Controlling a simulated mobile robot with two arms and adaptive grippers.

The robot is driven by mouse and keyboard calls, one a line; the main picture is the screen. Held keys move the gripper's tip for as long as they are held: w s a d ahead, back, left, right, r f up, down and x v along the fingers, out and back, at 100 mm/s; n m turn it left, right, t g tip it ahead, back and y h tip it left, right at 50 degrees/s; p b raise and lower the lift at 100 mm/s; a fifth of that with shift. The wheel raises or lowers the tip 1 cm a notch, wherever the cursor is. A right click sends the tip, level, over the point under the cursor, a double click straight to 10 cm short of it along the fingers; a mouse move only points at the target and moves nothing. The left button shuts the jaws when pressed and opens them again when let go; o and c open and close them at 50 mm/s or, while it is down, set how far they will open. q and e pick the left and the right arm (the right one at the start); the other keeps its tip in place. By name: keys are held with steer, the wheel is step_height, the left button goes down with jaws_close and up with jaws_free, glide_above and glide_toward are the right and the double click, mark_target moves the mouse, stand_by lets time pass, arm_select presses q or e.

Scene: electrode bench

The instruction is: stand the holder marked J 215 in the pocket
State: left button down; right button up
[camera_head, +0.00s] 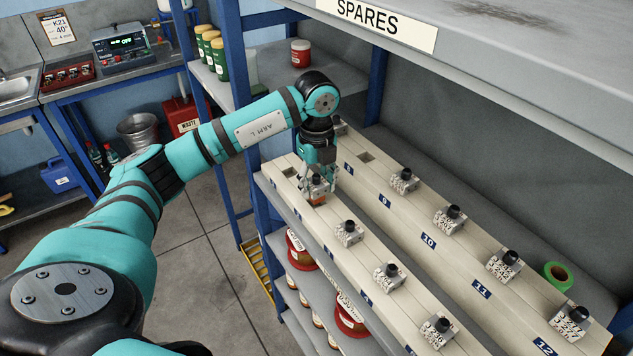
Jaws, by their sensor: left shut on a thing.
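My left gripper (318,178) reaches down at the far end of the front beige rail (345,262). It is shut on a small grey block-shaped holder (319,187) with dark marks, partly hidden by the fingers. The holder is over the front rail; I cannot tell whether its base is in a pocket or above it. Its marking is too small to read. An empty square pocket (289,171) shows in the front rail, left of the gripper. Another empty pocket (366,156) shows in the back rail, near label 8. My right gripper is not in view.
Several similar holders with black knobs stand along both rails, among them one on the front rail (348,233) and one near label 9 (403,181). A green tape roll (558,276) lies behind the back rail. The SPARES shelf (500,45) overhangs the rails.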

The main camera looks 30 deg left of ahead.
arm_select(q)
steer(key=shift+f+b, duration=0.5)
steer(key=shift+f, duration=0.1)
steer(key=shift+f+b, duration=0.65)
steer(key=shift+f, duration=0.35)
stand_by(0.3)
steer(key=c, duration=0.6)
jaws_free()
steer(key=shift+c, duration=0.2)
step_height(320, 180, up, 12)
steer(key=shift+r, duration=0.1)
